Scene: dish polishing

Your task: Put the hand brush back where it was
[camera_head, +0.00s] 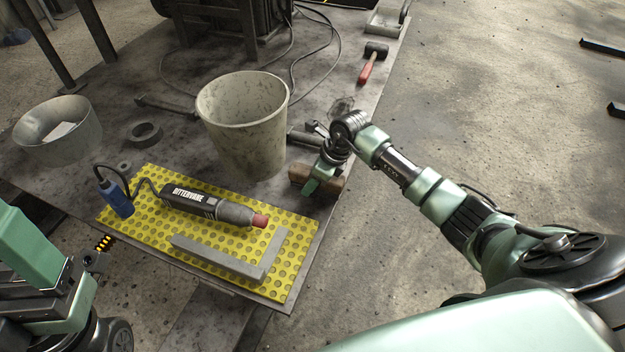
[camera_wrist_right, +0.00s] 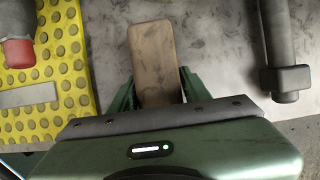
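The hand brush, a brown wooden block (camera_head: 329,183), is at the right edge of the metal table, beside the white bucket. It also shows in the right wrist view (camera_wrist_right: 154,55), between the green fingers. My right gripper (camera_head: 312,186) is over the brush, with a finger against each long side; it looks shut on it. The brush is at or just above the table top; I cannot tell if it touches. Its bristles are hidden. My left gripper (camera_head: 75,305) is at the lower left, off the table's front edge; its fingertips are not clear.
The white bucket (camera_head: 246,125) stands close left of the brush. A red-handled hammer (camera_head: 369,67) lies farther back.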

